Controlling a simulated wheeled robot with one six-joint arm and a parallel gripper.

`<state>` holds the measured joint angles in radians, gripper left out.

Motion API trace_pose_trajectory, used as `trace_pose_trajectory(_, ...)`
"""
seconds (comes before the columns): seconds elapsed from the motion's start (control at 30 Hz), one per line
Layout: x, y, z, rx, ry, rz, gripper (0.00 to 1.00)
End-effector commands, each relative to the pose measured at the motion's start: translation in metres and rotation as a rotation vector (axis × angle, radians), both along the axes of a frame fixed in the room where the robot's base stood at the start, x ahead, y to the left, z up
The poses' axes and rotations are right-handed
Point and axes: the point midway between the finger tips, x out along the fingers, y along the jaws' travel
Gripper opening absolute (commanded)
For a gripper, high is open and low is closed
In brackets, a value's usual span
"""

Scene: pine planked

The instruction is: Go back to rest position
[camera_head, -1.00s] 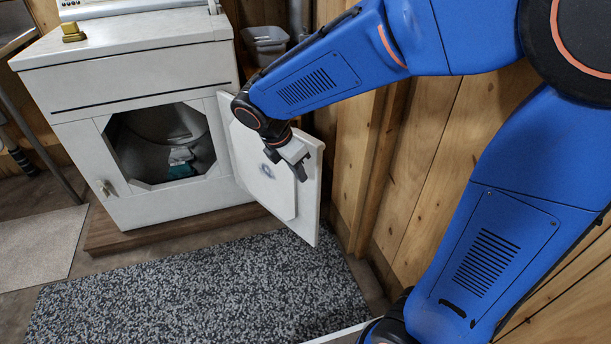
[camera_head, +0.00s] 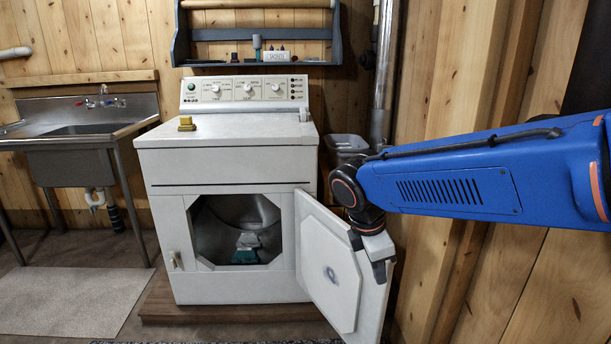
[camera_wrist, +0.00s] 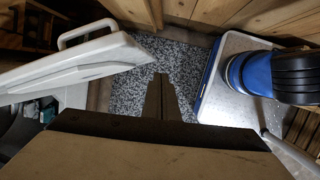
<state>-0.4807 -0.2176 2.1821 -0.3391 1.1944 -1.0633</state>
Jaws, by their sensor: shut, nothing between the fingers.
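My gripper (camera_head: 382,268) is at the end of my blue arm, right of the white machine. It is shut and empty, with its fingers pointing down in front of the upper right part of the open door (camera_head: 330,265). I cannot tell whether it touches the door. In the wrist view my gripper (camera_wrist: 160,80) shows its closed fingers above the speckled mat, with the door (camera_wrist: 70,65) to the left. The machine (camera_head: 235,160) has its front opening uncovered, and grey and teal cloth (camera_head: 247,250) lies inside the drum.
A metal sink (camera_head: 85,130) stands at the left, with a pale mat (camera_head: 65,300) before it. A yellow block (camera_head: 186,123) sits on the machine. A grey bin (camera_head: 347,147) stands behind on the right. The wooden wall (camera_head: 480,270) is close on the right. A speckled mat (camera_wrist: 180,55) covers the floor.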

Motion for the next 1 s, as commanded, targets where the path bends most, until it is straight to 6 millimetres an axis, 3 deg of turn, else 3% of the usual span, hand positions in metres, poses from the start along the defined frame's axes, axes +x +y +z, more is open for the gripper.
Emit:
trace_pose_trajectory(0.2, -0.041, -0.046, 0.004, 0.159, -0.12, -0.382, 0.0)
trace_pose_trajectory(0.5, -0.098, -0.086, -0.002, 0.377, -0.271, -0.908, 0.0)
trace_pose_trajectory(0.8, -0.145, -0.107, -0.015, 0.588, -0.391, -1.386, 0.0)
trace_pose_trajectory(1.0, -0.159, -0.11, -0.021, 0.662, -0.426, -1.544, 0.0)
